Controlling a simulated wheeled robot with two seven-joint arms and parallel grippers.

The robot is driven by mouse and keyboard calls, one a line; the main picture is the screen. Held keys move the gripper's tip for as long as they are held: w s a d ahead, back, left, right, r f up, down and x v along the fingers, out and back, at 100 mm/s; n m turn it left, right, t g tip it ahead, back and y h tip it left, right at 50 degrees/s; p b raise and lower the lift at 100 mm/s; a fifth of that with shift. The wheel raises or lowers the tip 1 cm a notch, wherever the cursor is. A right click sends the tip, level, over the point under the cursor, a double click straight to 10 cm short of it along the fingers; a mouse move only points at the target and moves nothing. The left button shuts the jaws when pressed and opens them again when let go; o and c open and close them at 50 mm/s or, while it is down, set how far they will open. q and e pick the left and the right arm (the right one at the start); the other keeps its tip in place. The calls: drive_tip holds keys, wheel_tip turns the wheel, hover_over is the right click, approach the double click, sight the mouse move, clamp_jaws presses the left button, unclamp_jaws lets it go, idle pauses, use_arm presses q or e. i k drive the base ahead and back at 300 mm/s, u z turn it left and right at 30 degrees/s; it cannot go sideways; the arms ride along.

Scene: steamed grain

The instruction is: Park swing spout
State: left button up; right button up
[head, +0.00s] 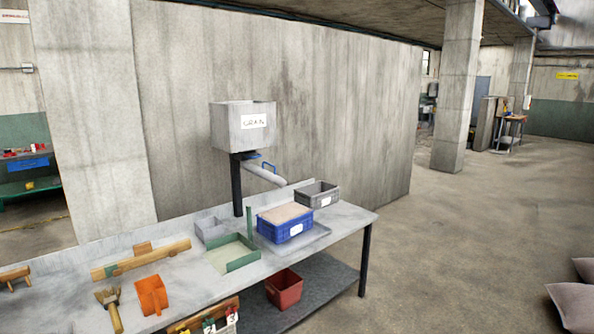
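A light grey swing spout (264,174) hangs under a concrete-grey hopper (242,127) with a white label, on a dark post at the back of the bench. The spout slants down to the right, its lower end above a blue crate (288,222) filled with tan grain. A blue handle (269,167) sits beside the spout's upper end. Neither of my grippers is in view.
The grey bench (190,275) carries a green-edged tray (233,255), grey bins (317,194), an orange scoop (152,295), a brush (109,304) and a wooden bar (141,260). A red bin (284,288) stands on the lower shelf. Sacks (572,301) lie at right. The floor (450,260) between is clear.

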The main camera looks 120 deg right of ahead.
sight(275, 179)
drive_tip(key=z, duration=4.5)
drive_tip(key=i, duration=3.75)
drive_tip(key=u, duration=0.9)
